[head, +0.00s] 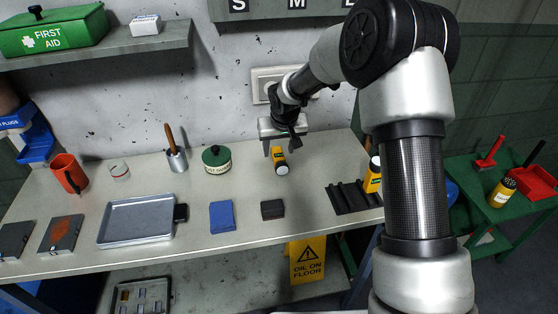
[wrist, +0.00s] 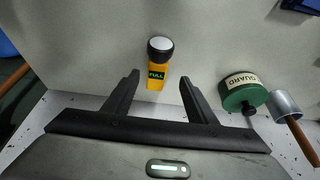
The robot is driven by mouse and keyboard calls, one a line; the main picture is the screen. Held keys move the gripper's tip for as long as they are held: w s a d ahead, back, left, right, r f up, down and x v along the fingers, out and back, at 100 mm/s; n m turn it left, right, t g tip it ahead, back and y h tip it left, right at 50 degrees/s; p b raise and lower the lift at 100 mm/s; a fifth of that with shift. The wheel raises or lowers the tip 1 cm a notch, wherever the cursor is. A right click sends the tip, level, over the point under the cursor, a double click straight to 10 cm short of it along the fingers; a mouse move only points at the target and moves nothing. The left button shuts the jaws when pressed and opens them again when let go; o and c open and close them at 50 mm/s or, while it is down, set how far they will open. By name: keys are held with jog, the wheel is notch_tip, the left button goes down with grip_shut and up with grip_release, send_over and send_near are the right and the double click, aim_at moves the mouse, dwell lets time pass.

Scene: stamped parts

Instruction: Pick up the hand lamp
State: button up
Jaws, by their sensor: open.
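The hand lamp (head: 278,158) has a yellow body, a black collar and a pale round lens. It appears to lie on the grey bench top, its lens towards the bench's front edge. In the wrist view the lamp (wrist: 157,77) shows a "FULL" label, and its body end lies between the lines of the two fingers. My gripper (head: 282,149) is open and empty, above and just behind the lamp. In the wrist view the gripper's black fingers (wrist: 158,80) stand apart on either side of the lamp. I cannot tell the exact height gap.
A green "GUARD" tin (head: 216,160) and a metal cup with a wooden handle (head: 176,158) stand left of the lamp. A dark block (head: 272,209) and a blue cloth (head: 222,216) lie in front. A black ribbed rack (head: 350,197) and another yellow item (head: 373,178) are right.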

aim_at(279, 157)
jog(key=shift+x, duration=2.7)
jog(key=shift+d, duration=0.25)
grip_shut()
